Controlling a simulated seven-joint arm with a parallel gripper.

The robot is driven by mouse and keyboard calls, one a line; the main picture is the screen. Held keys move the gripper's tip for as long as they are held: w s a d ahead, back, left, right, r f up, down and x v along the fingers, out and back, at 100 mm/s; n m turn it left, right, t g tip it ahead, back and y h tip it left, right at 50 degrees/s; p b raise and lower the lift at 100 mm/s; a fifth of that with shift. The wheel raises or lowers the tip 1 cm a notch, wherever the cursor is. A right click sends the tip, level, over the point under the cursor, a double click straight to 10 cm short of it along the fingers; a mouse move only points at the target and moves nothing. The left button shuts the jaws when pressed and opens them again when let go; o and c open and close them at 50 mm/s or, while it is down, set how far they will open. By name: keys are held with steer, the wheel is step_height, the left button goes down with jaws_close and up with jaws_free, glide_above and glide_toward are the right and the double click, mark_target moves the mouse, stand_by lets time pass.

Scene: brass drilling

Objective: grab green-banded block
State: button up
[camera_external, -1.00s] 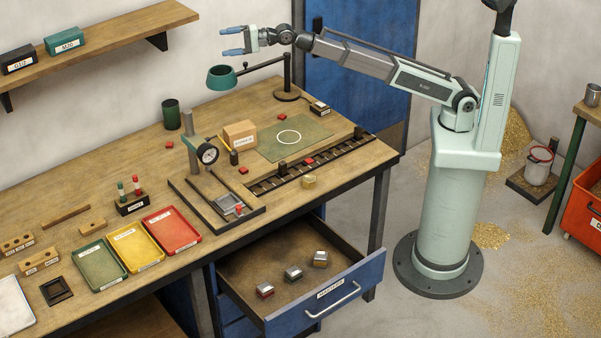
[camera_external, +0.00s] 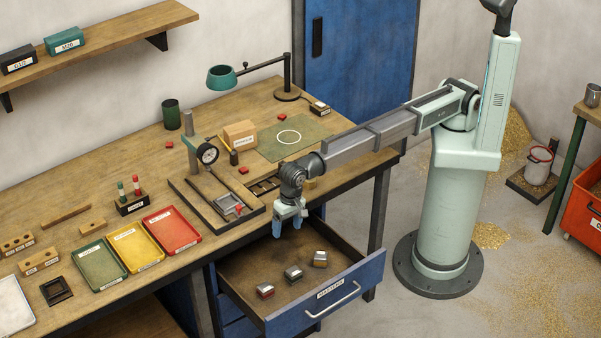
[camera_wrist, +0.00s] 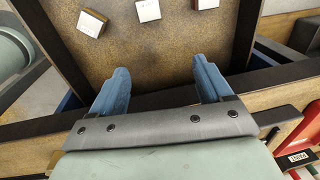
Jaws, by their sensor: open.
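Three small silver-topped blocks lie apart in the open drawer (camera_external: 240,262). The front-left one (camera_external: 265,290) has a red side, the middle one (camera_external: 293,273) looks dark, and the back-right one (camera_external: 320,259) has a yellowish-brown band. I cannot make out a green band on any of them. My gripper (camera_external: 288,231) points down above the drawer's back edge, open and empty. In the wrist view its blue fingers (camera_wrist: 160,66) are spread. Beyond them are a brown-sided block (camera_wrist: 92,22), a pale-topped block (camera_wrist: 148,10) and another cut by the top edge (camera_wrist: 205,3).
The drawer front (camera_external: 330,293) with its handle bounds the near side. The bench edge is close behind my gripper. A drill-gauge stand (camera_external: 208,155) and red (camera_external: 172,229), yellow (camera_external: 136,246) and green (camera_external: 100,263) trays stand on the bench to the left.

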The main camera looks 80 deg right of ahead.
steer(key=g, duration=0.1)
glide_above(294, 271)
step_height(294, 271, down, 5)
steer(key=shift+h, duration=0.4)
step_height(294, 271, down, 14)
steer(key=shift+r, duration=0.25)
steer(key=shift+d, duration=0.1)
jaws_close()
stand_by(0.4)
